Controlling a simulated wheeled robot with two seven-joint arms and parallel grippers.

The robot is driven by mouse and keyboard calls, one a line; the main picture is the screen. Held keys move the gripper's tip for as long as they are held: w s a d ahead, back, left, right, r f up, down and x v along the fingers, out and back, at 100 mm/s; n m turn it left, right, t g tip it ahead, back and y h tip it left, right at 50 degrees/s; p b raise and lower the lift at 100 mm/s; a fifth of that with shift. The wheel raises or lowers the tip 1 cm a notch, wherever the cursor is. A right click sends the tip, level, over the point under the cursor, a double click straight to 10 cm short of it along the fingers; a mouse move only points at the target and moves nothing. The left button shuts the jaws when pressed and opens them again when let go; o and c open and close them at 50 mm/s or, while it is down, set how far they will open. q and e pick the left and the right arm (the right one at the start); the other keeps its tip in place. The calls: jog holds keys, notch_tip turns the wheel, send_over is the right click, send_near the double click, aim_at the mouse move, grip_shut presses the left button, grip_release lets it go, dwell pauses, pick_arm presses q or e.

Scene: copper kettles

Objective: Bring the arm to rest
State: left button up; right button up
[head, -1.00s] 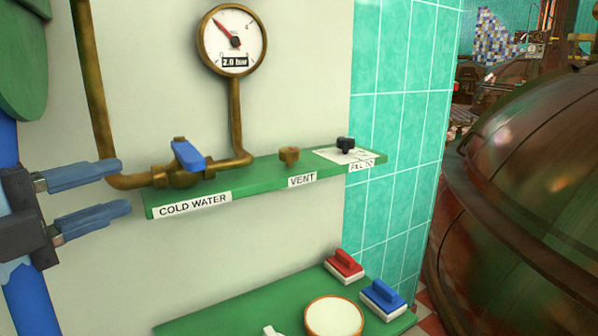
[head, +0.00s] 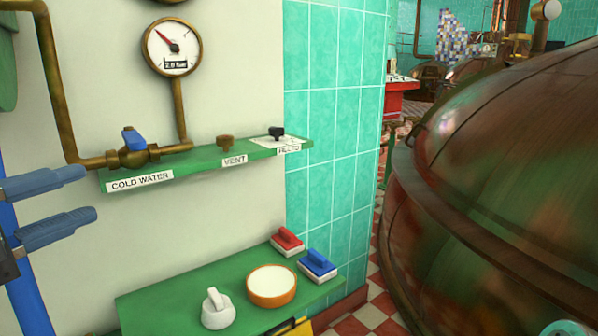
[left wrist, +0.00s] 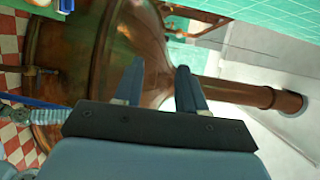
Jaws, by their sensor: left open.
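My left gripper (head: 88,199) is at the left edge of the head view, its two blue fingers apart with nothing between them. It is in front of the wall, left of the green shelf and the blue-handled cold water valve (head: 134,140). In the left wrist view the same gripper (left wrist: 157,80) shows its fingers spread and empty, with a copper kettle (left wrist: 85,65) and its pipe beyond them. My right gripper is in neither view.
A green shelf labelled COLD WATER (head: 205,163) runs along the wall under a pressure gauge (head: 172,46). A lower green shelf (head: 150,312) holds a round pan (head: 271,286), a white knobbed item (head: 217,309), a red-handled block (head: 287,242) and a blue-handled block (head: 318,265). A large copper kettle (head: 500,190) fills the right.

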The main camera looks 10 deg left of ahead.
pick_arm(q)
jog(key=w+d+f+n+g, duration=0.1)
jog(key=w+d+f+g, duration=0.1)
jog(key=w+d+f, duration=0.5)
jog(key=w+d+f+n+g, duration=0.25)
jog(key=w+d+f, duration=0.25)
jog(key=w+d, duration=0.35)
jog(key=w+d+f+n+g, duration=0.2)
jog(key=w+d+f, duration=0.15)
jog(key=f, duration=0.55)
jog(key=w+d+f+n+g, duration=0.2)
jog(key=w+f, duration=0.2)
jog(key=f, duration=0.6)
notch_tip(320, 180, down, 14)
jog(key=n+g+y, duration=0.1)
jog(key=n+g, duration=0.2)
jog(key=n, duration=0.2)
jog(key=s+f+n+g, duration=0.1)
jog(key=s+f+n, duration=0.2)
jog(key=f, duration=0.6)
jog(key=s+a+f+n+g, duration=0.1)
jog(key=s+f+n, duration=0.3)
jog(key=s+f, duration=0.4)
jog(key=s+f+n+g, duration=0.2)
jog(key=s+f+n, duration=0.2)
jog(key=f, duration=0.5)
jog(key=shift+s+a+f+g+y, duration=0.3)
jog(key=shift+s+g, duration=0.05)
jog(key=shift+s, duration=0.45)
